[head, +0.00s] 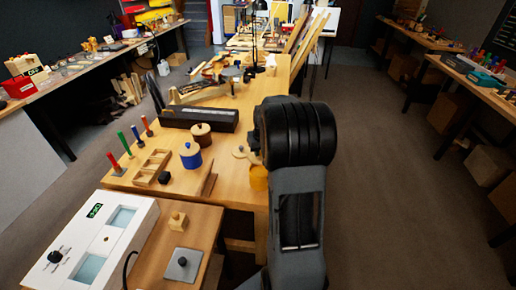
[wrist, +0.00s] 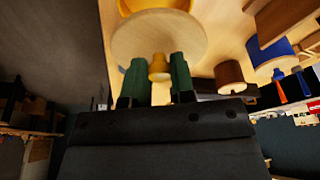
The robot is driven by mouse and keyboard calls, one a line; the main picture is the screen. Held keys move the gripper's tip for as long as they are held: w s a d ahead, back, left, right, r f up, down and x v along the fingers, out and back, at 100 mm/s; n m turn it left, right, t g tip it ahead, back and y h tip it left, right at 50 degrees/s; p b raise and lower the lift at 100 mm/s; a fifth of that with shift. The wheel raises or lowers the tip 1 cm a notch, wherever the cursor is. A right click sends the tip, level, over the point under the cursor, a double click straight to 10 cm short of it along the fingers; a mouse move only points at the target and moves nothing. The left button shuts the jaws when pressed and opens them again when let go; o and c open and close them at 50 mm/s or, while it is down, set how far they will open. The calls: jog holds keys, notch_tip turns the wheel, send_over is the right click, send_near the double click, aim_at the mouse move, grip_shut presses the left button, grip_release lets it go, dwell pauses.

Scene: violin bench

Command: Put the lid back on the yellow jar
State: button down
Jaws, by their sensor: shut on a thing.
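The yellow jar (head: 259,179) stands near the right edge of the wooden bench, partly hidden behind my arm. In the wrist view, part of the yellow jar (wrist: 155,4) shows at the top edge, behind the lid. The lid is a pale wooden disc (wrist: 157,35) with a small yellowish knob (wrist: 159,68). My gripper (wrist: 159,72) has green fingertips, shut on this knob from both sides. In the head view the lid (head: 239,153) shows just up and left of the jar, and my fingers are mostly hidden by my arm. The exact gap between lid and jar cannot be told.
A blue jar (head: 190,157) and a brown jar (head: 201,136), both lidded, stand to the left. A white device (head: 92,243) sits front left. Floor is free at right.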

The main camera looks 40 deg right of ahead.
aim_at(261, 159)
jog(key=shift+f+b, duration=2.1)
jog(key=shift+f, duration=0.95)
jog(key=shift+s+r, duration=0.1)
jog(key=shift+s, duration=0.1)
jog(key=shift+f+b, duration=0.2)
jog(key=shift+b, duration=0.15)
dwell(0.3)
jog(key=shift+c, duration=2)
grip_release()
jog(key=shift+r, duration=0.15)
jog(key=shift+r+p, duration=2.45)
jog(key=shift+r, duration=0.9)
